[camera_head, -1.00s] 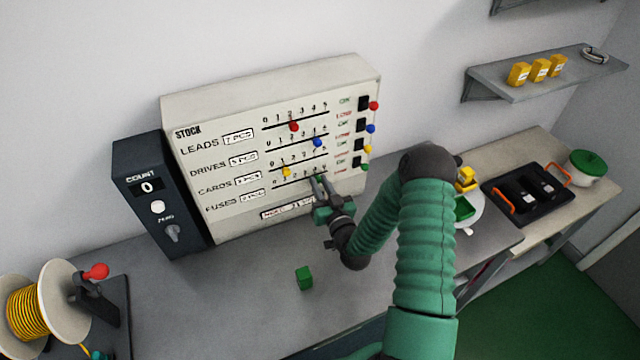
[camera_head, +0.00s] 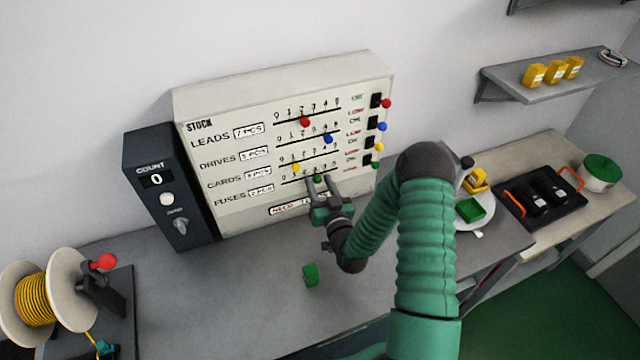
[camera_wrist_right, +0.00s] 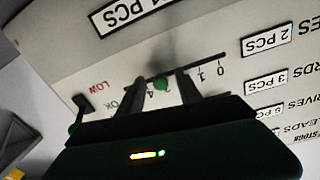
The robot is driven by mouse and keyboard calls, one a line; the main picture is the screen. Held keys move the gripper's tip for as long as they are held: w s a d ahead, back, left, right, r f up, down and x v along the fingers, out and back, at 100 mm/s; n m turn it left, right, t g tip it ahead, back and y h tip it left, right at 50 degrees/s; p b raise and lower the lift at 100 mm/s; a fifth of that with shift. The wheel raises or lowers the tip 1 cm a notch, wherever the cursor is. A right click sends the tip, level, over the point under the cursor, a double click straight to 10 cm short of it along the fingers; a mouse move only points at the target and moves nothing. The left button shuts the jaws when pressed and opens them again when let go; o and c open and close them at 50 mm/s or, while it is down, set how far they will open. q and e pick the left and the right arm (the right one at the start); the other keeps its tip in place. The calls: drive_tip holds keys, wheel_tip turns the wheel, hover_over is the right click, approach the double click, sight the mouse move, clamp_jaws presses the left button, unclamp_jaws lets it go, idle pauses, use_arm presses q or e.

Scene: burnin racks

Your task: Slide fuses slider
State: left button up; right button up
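The fuses slider is the lowest row on the white stock board (camera_head: 280,82). Its green knob (camera_head: 318,179) sits near the middle of the slot, and it also shows in the wrist view (camera_wrist_right: 160,84). My right gripper (camera_head: 319,182) is at this row, with one finger on each side of the knob. In the wrist view my right gripper (camera_wrist_right: 156,90) has a gap between its fingers, and the knob stands in it, seemingly clear of both. The fuses label (camera_head: 261,190) reads 2 PCS. My left gripper is not in view.
Red (camera_head: 305,121), blue (camera_head: 328,139) and yellow (camera_head: 296,167) knobs sit on the rows above. A dark count box (camera_head: 165,185) showing 0 stands left of the board. A wire spool (camera_head: 35,300) is at left.

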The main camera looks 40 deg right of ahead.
drive_tip(key=p+v, duration=0.3)
drive_tip(key=v, duration=1.3)
drive_tip(key=shift+s, duration=0.35)
drive_tip(key=shift+w+a, duration=0.15)
drive_tip(key=shift+a, duration=0.05)
